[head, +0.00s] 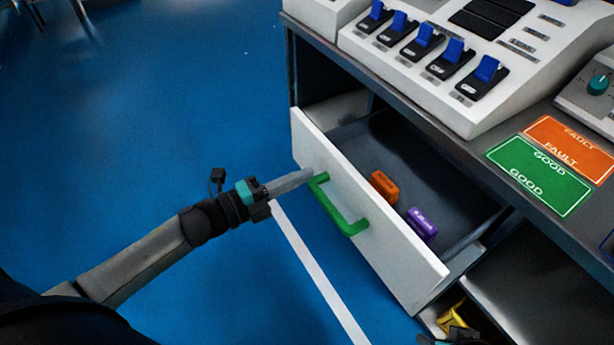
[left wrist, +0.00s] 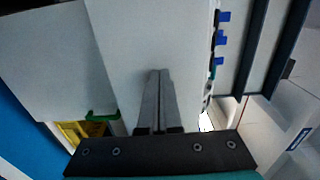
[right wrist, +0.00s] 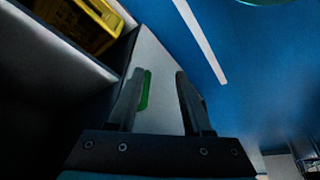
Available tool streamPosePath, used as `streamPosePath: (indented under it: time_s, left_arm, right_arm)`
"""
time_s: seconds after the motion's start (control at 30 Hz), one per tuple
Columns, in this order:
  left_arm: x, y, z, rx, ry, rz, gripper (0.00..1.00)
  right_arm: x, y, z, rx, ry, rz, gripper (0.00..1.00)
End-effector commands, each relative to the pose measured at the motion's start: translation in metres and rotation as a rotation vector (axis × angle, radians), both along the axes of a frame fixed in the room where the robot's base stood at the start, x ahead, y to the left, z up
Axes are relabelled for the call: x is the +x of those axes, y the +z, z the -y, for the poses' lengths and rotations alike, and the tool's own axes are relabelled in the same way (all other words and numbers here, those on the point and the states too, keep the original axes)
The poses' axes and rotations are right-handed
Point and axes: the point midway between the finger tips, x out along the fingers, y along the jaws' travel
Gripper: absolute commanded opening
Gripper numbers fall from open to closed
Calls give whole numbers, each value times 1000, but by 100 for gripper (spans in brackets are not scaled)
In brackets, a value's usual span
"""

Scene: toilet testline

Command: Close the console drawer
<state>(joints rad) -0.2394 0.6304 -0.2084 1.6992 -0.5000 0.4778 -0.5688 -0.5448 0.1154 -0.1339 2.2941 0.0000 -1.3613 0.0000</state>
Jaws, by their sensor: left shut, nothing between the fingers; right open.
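The console drawer (head: 375,215) stands open, its white front pulled out from the grey console and a green handle (head: 336,208) across it. My left gripper (head: 308,172) is shut and empty, its tips at the drawer front by the upper end of the handle. In the left wrist view its fingers (left wrist: 160,72) point at the white panel; I cannot tell whether they touch it. The handle's edge (left wrist: 103,116) shows left of them. My right gripper (right wrist: 164,72) is open and empty in the right wrist view, with the green handle (right wrist: 146,92) partly hidden behind its left finger.
Inside the drawer lie an orange block (head: 384,187) and a purple block (head: 422,224). Below it is a lower compartment with a yellow bin (head: 450,318). The console top holds blue switches (head: 425,36) and a green and orange sign (head: 540,175).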

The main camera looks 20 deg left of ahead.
Motion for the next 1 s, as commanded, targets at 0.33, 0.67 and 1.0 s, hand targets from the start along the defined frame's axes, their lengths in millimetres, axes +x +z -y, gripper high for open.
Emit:
streamPosePath:
  time_s: [0.33, 0.67, 1.0]
  left_arm:
    - [14, 0, 10, -1, 1, -1, 0]
    - [14, 0, 11, -2, 1, -1, 0]
    - [46, 2, 36, -4, 0, 3, 0]
  right_arm:
    - [0, 12, 0, 3, -1, 18, 50]
    - [0, 13, 0, 2, -1, 18, 50]
    - [0, 12, 0, 1, -1, 17, 50]
